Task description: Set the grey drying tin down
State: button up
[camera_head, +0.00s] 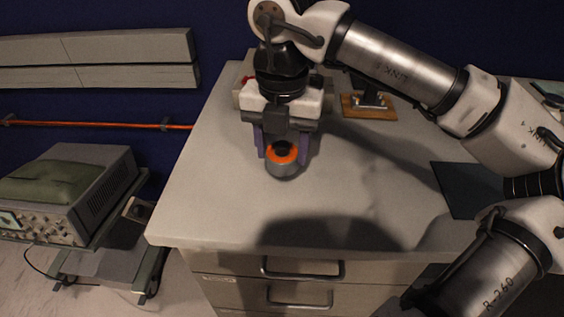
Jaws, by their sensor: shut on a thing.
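The grey drying tin (283,169) is a small round grey tin with an orange ring and a dark centre on top. It is at the left part of the light grey worktop (215,205). My gripper (283,152) points down over it, with its purple fingers on either side, shut on the tin. The tin looks upright. I cannot tell whether its base touches the worktop or is slightly above it.
A wooden block with a dark metal piece (368,106) stands behind right. A dark flat mat (462,190) lies at the right. A box with something red (244,92) is partly hidden behind my gripper. The worktop's front is clear, above drawers (303,268). An instrument (75,195) stands left.

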aim_at(282, 165)
jog(key=shift+f, duration=2.15)
jog(key=shift+f, duration=0.25)
jog(key=o, duration=1)
jog(key=shift+r, duration=0.1)
jog(key=shift+c, duration=0.2)
jog(key=shift+r, duration=0.15)
